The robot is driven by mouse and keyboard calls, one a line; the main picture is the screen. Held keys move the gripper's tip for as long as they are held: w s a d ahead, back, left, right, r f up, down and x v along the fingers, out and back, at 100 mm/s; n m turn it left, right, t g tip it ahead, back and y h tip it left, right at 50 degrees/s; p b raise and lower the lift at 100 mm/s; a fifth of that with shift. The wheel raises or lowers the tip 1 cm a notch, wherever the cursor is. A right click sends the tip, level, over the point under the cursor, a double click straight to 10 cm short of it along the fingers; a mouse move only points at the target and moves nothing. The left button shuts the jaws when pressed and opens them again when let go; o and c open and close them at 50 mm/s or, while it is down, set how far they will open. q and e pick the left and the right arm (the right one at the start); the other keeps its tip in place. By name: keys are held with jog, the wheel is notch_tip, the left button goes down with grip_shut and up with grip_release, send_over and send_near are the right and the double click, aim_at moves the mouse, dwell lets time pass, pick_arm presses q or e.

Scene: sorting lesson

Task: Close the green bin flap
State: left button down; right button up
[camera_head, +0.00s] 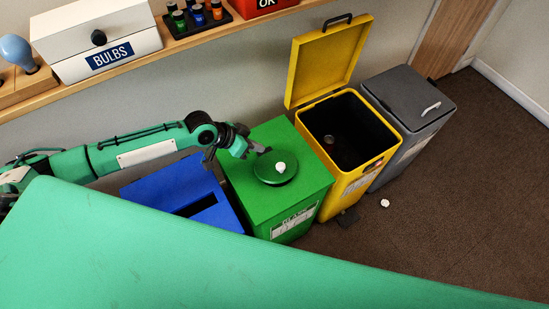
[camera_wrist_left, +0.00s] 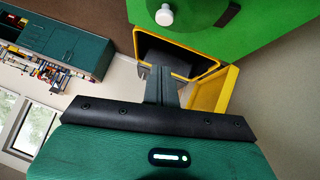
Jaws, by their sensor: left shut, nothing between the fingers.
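The green bin (camera_head: 250,205) stands between the blue and yellow bins. A round dark green flap (camera_head: 268,174) with a white knob (camera_head: 280,168) is on its top. The flap looks near flat, with a dark edge at its front; I cannot tell whether it is fully down. The flap (camera_wrist_left: 190,22) and knob (camera_wrist_left: 164,15) show at the top of the left wrist view, cut by the frame. My left gripper (camera_head: 259,149) is shut and empty, just behind and left of the knob; its fingers also show in the wrist view (camera_wrist_left: 160,78). My right gripper is not in view.
The blue bin (camera_head: 172,180) is to the left. The yellow bin (camera_head: 330,190) has its lid (camera_head: 328,60) standing open. The grey bin (camera_head: 410,95) is shut. A shelf (camera_head: 190,43) with a bulbs box (camera_head: 105,50) runs behind. A small white item (camera_head: 385,203) lies on the floor.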

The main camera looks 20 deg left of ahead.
aim_at(285, 174)
pick_arm(q)
jog(key=p+x, duration=0.1)
jog(key=x, duration=0.2)
jog(key=s+f+p+x, duration=0.1)
jog(key=x, duration=0.3)
jog(key=a+p+x, duration=0.1)
jog(key=x, duration=0.3)
jog(key=shift+s+f, duration=0.15)
jog(key=shift+s, duration=0.1)
jog(key=shift+s+d+f, duration=0.1)
jog(key=shift+f, duration=0.3)
jog(key=f+b, duration=0.1)
jog(key=s+d+f+b, duration=0.1)
jog(key=f, duration=0.1)
jog(key=shift+s+d+f+b, duration=0.2)
jog(key=shift+s+d+b, duration=0.05)
jog(key=shift+b, duration=0.15)
jog(key=shift+s, duration=0.15)
jog(key=shift+d+f, duration=0.1)
